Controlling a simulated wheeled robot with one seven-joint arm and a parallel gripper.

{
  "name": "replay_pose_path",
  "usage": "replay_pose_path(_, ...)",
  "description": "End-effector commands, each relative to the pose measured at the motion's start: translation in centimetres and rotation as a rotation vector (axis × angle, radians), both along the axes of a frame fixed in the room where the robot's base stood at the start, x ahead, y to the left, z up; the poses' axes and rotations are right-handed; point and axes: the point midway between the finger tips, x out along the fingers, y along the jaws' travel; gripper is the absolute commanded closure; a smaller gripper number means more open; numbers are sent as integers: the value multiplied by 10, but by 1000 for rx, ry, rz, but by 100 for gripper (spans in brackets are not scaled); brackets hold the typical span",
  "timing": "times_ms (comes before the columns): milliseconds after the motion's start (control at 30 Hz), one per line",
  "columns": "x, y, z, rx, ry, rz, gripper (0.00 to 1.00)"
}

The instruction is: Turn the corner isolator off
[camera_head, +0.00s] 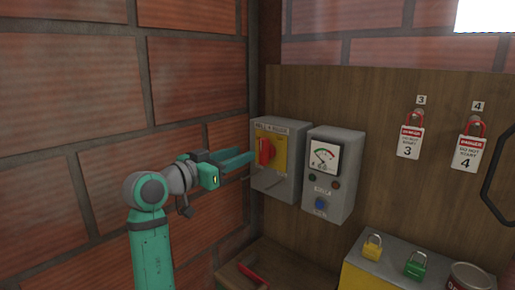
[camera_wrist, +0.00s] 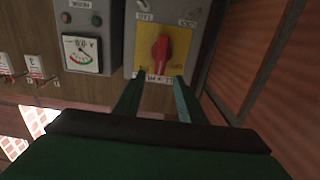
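The corner isolator (camera_head: 286,178) is a grey box on the wooden board by the brick corner. It has a yellow plate (camera_head: 280,146) and a red handle (camera_head: 265,151), which stands about upright. The isolator shows upside down in the wrist view (camera_wrist: 199,28), with its red handle (camera_wrist: 160,50) roughly upright there too. My gripper (camera_head: 246,160) is just left of the isolator and points at it. In the wrist view my gripper (camera_wrist: 157,82) is open and empty, its two fingers apart. The handle lies ahead, between the finger lines; I see no contact.
A grey meter box (camera_head: 334,176) with a dial and blue knob stands close right of the isolator. The brick wall (camera_head: 195,85) is close on the left. Below are a yellow padlock (camera_head: 372,248) and a green padlock (camera_head: 416,267). Tags hang right.

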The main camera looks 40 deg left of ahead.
Motion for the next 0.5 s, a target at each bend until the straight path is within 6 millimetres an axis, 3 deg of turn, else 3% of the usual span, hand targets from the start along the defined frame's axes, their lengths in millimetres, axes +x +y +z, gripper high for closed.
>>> replay_pose_path(300,57,-5,0,-1,1,-1,64)
replay_pose_path(500,79,-6,0,-3,0,-1,64)
